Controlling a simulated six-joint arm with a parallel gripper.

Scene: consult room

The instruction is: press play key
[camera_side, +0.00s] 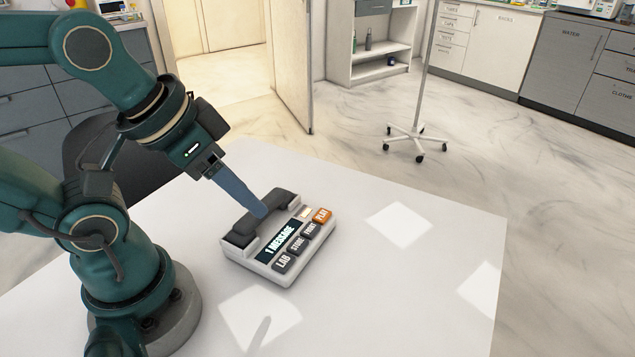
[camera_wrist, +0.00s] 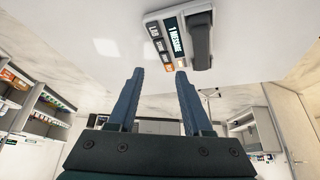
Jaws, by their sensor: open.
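A white desk phone (camera_side: 262,266) stands on the white table, with a dark handset (camera_side: 285,198) along its back. Its lit screen (camera_side: 279,242) reads "1 MESSAGE". The orange play key (camera_side: 322,215) is at the right end of the key row, after dark keys including LAB (camera_side: 283,263) and STORE (camera_side: 297,246). My gripper (camera_side: 260,211) has its blue fingertips over the handset in the side view, left of the play key. In the wrist view, the open, empty fingers (camera_wrist: 160,72) point toward the phone, and the orange key (camera_wrist: 169,67) shows between the tips, nearer the right one. Tip height is unclear.
The white table (camera_side: 390,290) is otherwise clear, with bright light patches on it. A wheeled pole stand (camera_side: 417,135) is on the floor beyond. A dark chair (camera_side: 88,150) is behind my arm. Cabinets and an open door (camera_side: 292,65) are farther back.

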